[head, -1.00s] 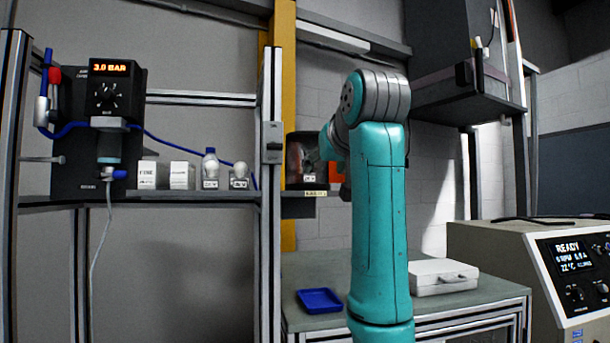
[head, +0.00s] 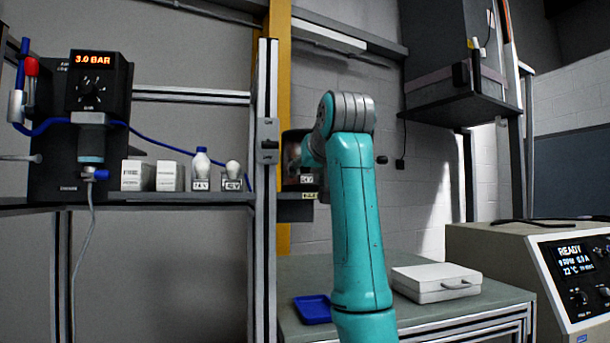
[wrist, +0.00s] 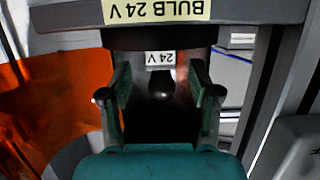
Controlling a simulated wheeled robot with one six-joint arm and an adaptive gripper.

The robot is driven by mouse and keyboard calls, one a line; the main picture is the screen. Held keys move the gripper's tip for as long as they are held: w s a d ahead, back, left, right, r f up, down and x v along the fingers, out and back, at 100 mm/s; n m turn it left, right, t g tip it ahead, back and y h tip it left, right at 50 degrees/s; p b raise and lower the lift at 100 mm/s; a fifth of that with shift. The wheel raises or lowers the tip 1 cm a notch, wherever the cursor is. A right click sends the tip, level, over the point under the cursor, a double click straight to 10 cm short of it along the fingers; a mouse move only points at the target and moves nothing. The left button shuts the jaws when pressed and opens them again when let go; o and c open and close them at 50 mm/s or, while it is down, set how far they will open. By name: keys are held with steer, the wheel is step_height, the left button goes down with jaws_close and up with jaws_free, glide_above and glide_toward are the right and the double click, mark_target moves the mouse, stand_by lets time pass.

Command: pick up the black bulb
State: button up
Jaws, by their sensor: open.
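In the wrist view a small dark, rounded shape, which looks like the black bulb (wrist: 161,84), sits in a dark recess just by an upside-down "24 V" tag (wrist: 160,58). My gripper (wrist: 161,76) is open, with one finger on each side of the dark shape in the picture. I cannot tell how far the fingertips are from it in depth. In the head view my arm hides the gripper, and the black bulb cannot be made out there.
A "BULB 24 V" label (wrist: 156,10) marks a ledge close to my gripper. An orange panel (wrist: 55,105) lies left. A blue tray (head: 313,309) and white case (head: 436,283) lie below.

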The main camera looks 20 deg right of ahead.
mark_target(306, 173)
steer(key=shift+x, duration=1.5)
jaws_close()
steer(key=shift+r, duration=0.15)
steer(key=shift+r, duration=1.5)
